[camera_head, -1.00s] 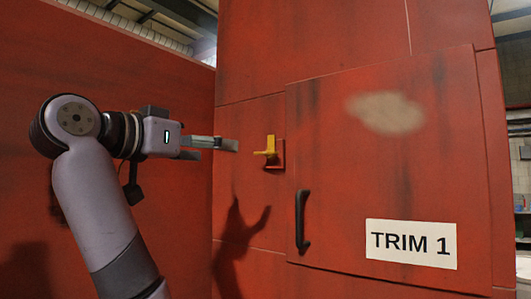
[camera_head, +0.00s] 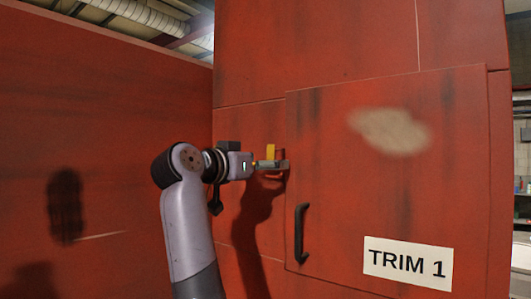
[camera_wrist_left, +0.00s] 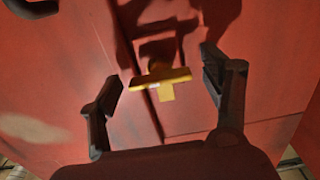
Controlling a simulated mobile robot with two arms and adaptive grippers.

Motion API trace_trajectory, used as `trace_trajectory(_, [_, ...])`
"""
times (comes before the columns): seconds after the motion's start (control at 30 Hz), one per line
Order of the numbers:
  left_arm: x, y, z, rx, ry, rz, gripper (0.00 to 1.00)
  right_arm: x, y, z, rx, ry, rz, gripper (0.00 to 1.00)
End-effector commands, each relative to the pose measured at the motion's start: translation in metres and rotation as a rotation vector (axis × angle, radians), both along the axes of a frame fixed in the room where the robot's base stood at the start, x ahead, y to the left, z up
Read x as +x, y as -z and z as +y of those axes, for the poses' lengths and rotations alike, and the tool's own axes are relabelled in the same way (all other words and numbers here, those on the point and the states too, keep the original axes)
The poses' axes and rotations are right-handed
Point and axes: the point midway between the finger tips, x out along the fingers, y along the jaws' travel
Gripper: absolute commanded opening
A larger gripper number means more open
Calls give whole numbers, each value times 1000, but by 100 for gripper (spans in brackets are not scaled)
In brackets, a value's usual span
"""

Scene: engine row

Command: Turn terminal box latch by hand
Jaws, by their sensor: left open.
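The yellow latch (camera_head: 271,152) sits on the red cabinet at the left edge of the door labelled TRIM 1. In the head view my left gripper (camera_head: 275,164) is at the latch and partly covers it. In the left wrist view the yellow latch (camera_wrist_left: 161,77) lies between the two open fingers of my left gripper (camera_wrist_left: 163,82), with clear space on both sides. The right gripper is out of view.
The red door (camera_head: 350,200) has a black handle (camera_head: 301,233) below and right of the latch and a white TRIM 1 label (camera_head: 408,262). A red wall (camera_head: 100,130) stands on the left. Shelving shows at the far right.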

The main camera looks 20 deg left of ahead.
Motion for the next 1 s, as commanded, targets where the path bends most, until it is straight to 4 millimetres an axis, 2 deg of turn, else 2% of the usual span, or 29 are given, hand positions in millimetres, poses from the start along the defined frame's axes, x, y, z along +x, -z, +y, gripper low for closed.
trace_trajectory(0.13, [8, 0, -4, 0, 1, 1, 72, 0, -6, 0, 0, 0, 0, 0])
trace_trajectory(0.43, [10, 1, -4, 1, 0, 0, 70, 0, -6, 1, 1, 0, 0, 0])
trace_trajectory(1.0, [9, 0, -3, 1, -2, -1, 32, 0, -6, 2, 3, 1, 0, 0])
